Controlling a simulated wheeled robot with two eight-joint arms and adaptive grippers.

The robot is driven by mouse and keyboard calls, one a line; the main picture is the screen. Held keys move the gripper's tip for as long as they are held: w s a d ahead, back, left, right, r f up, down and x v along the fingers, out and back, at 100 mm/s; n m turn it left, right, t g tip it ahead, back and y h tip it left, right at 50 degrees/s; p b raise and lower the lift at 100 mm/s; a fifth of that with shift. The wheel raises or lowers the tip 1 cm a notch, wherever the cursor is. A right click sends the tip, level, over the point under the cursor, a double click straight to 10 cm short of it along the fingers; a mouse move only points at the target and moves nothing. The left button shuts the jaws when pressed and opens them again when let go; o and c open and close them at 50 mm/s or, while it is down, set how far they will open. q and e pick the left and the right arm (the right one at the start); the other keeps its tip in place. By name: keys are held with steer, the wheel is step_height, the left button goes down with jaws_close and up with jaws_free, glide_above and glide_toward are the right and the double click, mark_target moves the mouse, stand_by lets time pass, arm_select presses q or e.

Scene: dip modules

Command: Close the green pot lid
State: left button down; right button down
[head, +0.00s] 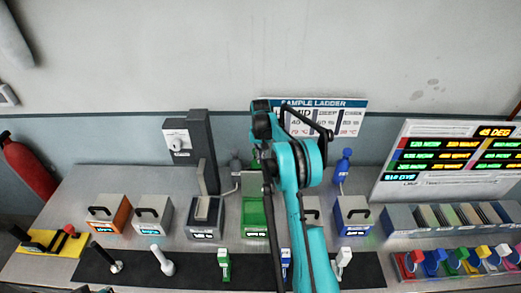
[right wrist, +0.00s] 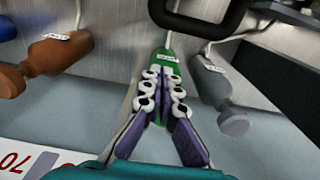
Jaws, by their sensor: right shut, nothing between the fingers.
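The green pot (head: 253,216) stands on the bench in the middle of the head view. My right arm covers its right side and part of its back, so how far its lid is open is not clear. In the right wrist view my right gripper (right wrist: 162,80) is shut and empty, its purple fingers together in front of a green labelled object (right wrist: 166,60). A black handle (right wrist: 205,24) arches close by at the top; which lid it belongs to I cannot tell. Dark tips at the bottom left of the head view may be my left gripper (head: 92,290).
Orange (head: 107,214), white (head: 152,216) and blue (head: 352,216) pots flank the green one. A brown bottle (right wrist: 58,60) and a grey bottle (right wrist: 222,95) stand either side of my right fingers. A dark mat (head: 190,270) with small labelled levers lies in front.

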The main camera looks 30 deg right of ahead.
mark_target(256, 180)
steer(key=s+a, duration=0.2)
steer(key=s, duration=0.1)
steer(key=shift+s+r, duration=0.1)
steer(key=shift+r, duration=0.05)
steer(key=shift+s+r, duration=0.1)
stand_by(0.4)
